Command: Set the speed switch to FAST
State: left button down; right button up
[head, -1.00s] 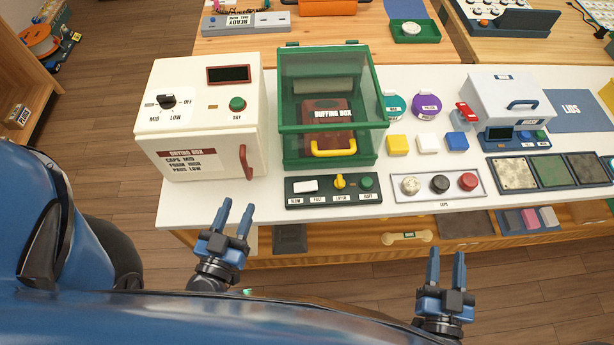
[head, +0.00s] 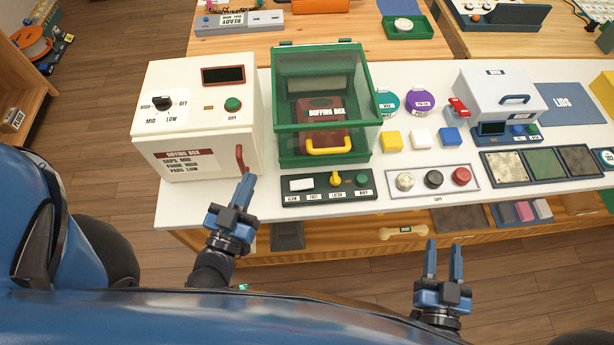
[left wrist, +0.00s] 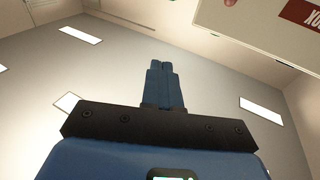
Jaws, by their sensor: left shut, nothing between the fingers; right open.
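The speed switch is a white rocker (head: 301,184) on the dark green control panel (head: 328,198) in front of the green buffing box (head: 322,105). SLOW is printed below its left part and FAST further right; which side is pressed is too small to tell. A yellow knob (head: 335,179) and a green button (head: 362,179) sit to its right. My left gripper (head: 246,182) is shut and empty, left of the panel and near the drying box's red handle. It also shows shut in the left wrist view (left wrist: 165,66). My right gripper (head: 443,245) is open and empty, in front of the table.
The white drying box (head: 195,120) stands just left of the panel, its red handle (head: 240,158) sticking out. A tray of round caps (head: 433,193) lies to the panel's right. The space above the panel's front edge is clear.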

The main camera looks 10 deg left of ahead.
pick_arm(q)
jog(key=w+d+r+g+h+p, duration=0.1)
jog(key=w+d+r+g+p, duration=0.2)
jog(key=w+d, duration=0.55)
jog(key=w+d+r+g+h+p, duration=0.15)
jog(key=w+d+g, duration=0.3)
jog(key=w, duration=0.65)
jog(key=s+a+f+n+g+y, duration=0.3)
jog(key=s+f+g, duration=0.4)
jog(key=s, duration=0.3)
jog(key=shift+a+n+g+y, duration=0.2)
jog(key=shift+n+g+y, duration=0.55)
jog(key=shift+n, duration=0.05)
jog(key=shift+w+f, duration=0.1)
jog(key=shift+f, duration=0.05)
